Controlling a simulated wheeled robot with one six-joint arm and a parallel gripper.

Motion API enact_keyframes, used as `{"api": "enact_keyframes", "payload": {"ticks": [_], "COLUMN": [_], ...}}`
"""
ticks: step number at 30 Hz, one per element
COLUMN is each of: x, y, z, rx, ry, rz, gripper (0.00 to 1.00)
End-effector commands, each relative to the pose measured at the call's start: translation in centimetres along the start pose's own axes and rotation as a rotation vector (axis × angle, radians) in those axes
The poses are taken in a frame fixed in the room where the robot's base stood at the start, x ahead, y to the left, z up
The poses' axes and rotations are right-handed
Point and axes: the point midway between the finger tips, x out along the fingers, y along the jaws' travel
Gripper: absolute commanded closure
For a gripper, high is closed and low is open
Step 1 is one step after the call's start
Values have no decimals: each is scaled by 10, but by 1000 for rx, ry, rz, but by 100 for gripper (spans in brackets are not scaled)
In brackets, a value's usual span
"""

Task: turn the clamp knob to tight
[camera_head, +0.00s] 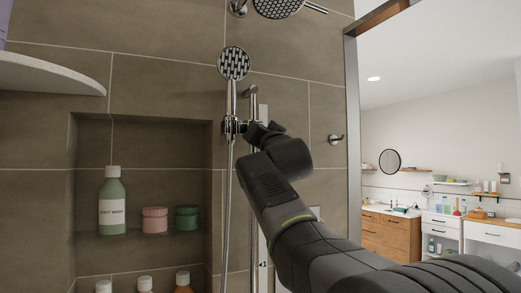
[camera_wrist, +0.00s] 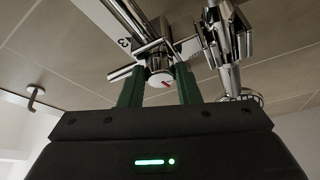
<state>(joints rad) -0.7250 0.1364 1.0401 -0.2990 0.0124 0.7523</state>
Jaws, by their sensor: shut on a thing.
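The clamp knob (camera_wrist: 160,77) is a small chrome knob with a pale face and a red mark in the wrist view. My gripper (camera_wrist: 159,88) has its two green fingers on either side of it, shut on it. In the head view my gripper (camera_head: 256,132) reaches the slide bar (camera_head: 254,105) from the right and hides the knob. The chrome clamp holder (camera_head: 232,126) beside it carries the hand shower (camera_head: 233,64), which hangs upright. The holder also shows in the wrist view (camera_wrist: 228,38), right of the knob.
A recessed niche (camera_head: 142,130) on the left holds a green bottle (camera_head: 112,203), a pink jar (camera_head: 155,219) and a green jar (camera_head: 187,217). The shower hose (camera_head: 228,215) hangs below the holder. A wall hook (camera_head: 335,139) is to the right, near the metal-edged opening.

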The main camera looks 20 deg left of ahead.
Motion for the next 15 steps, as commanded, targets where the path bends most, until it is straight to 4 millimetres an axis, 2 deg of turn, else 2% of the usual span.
{"api": "enact_keyframes", "payload": {"ticks": [1,15], "x": [-4,-3], "y": [2,-2], "z": [6,6], "rx": [16,177], "ry": [7,0], "rz": [1,65], "gripper": [93,93]}}
